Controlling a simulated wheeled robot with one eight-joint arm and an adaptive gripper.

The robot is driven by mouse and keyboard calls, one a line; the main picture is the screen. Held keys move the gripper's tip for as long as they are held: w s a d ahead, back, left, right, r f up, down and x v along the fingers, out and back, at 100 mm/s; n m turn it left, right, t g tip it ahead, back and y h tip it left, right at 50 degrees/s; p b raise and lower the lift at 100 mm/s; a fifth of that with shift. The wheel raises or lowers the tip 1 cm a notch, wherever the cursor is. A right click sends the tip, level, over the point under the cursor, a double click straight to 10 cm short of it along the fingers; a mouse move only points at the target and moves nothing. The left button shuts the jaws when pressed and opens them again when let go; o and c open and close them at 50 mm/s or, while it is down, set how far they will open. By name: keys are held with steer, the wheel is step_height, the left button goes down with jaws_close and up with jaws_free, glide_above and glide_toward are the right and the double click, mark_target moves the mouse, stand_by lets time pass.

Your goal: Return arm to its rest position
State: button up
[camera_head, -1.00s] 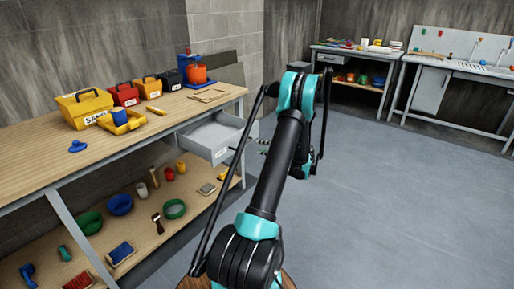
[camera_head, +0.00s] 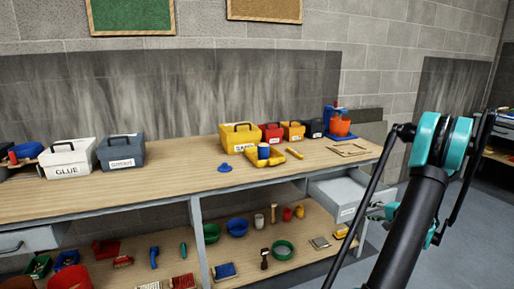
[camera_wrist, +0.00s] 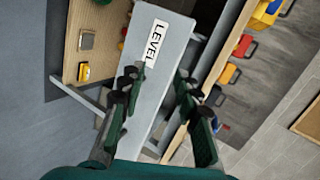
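My gripper (camera_wrist: 160,100) shows in the wrist view with its two dark green fingers spread apart and nothing between them. Beyond the fingers is the grey drawer front with a white "LEVEL" label (camera_wrist: 156,42). I cannot tell the exact gap between the fingertips and the drawer. In the head view my black and teal arm (camera_head: 415,215) stands at the right, bent at a raised elbow. The open grey drawer (camera_head: 345,190) is left of the arm, under the bench's right end. In the head view my gripper is mostly hidden behind the arm.
A long wooden workbench (camera_head: 185,185) runs along the wall. On it stand a white GLUE box (camera_head: 68,165), a grey box (camera_head: 121,152), a yellow box (camera_head: 240,138) and several smaller boxes. The lower shelf holds bowls, brushes and small tools. Open floor shows at the lower right.

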steer(key=s+a+r+n+g+h, duration=0.1)
steer(key=s+a+n+g, duration=0.15)
steer(key=a, duration=0.55)
steer(key=s+a+r+n+g, duration=0.1)
steer(key=s+a+r, duration=0.1)
steer(key=s+a, duration=0.35)
steer(key=s+a+r+n+g+h, duration=0.1)
steer(key=s+a+n+g, duration=0.1)
steer(key=a, duration=0.8)
steer(key=s+a+f+n+g+h, duration=0.1)
steer(key=s+a+n+h, duration=0.1)
steer(key=s, duration=0.8)
steer(key=s+a+f+n+h, duration=0.2)
steer(key=s+a+n, duration=0.2)
steer(key=s, duration=0.6)
steer(key=shift+s+a+g, duration=0.3)
steer(key=shift+a+g, duration=0.05)
steer(key=shift+a, duration=0.2)
